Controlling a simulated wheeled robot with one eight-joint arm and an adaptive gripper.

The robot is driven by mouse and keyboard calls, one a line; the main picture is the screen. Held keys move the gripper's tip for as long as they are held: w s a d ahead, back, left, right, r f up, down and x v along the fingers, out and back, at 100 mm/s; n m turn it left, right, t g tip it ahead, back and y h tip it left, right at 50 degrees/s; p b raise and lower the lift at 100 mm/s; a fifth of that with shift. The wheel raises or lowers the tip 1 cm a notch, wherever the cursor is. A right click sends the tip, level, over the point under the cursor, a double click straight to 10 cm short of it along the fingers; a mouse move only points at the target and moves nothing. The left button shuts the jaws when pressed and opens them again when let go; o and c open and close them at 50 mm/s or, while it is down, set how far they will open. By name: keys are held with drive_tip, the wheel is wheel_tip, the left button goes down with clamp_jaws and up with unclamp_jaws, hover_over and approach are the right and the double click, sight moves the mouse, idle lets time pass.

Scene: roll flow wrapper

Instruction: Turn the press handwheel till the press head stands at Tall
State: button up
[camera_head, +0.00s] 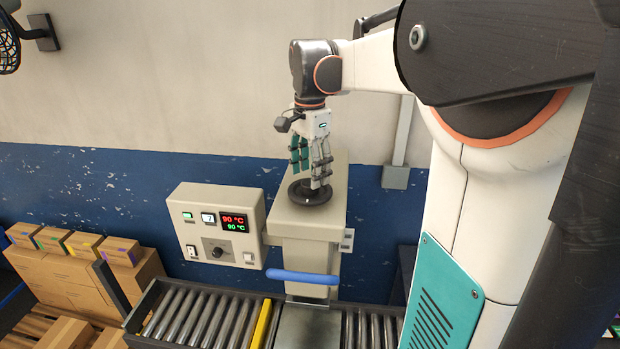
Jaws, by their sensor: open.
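The press handwheel (297,197) is a dark round wheel lying flat on top of the beige press housing (309,223). My gripper (311,178) points down over the wheel with its fingers apart. Its fingertips are at or just above the wheel's hub; I cannot tell whether they touch it. The fingers hide part of the wheel. A blue bar (303,277) crosses the front of the press, low down. No Tall mark or height scale can be read in this view, so the press head's height cannot be told.
A beige control box (222,226) with temperature displays and a knob is left of the press. A roller conveyor (200,314) runs below. Cartons (72,270) are stacked at the left. A grey wall post (397,165) stands behind the press. My arm fills the right side.

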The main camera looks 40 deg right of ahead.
wheel_tip(320, 180, up, 9)
idle(0.3)
idle(0.5)
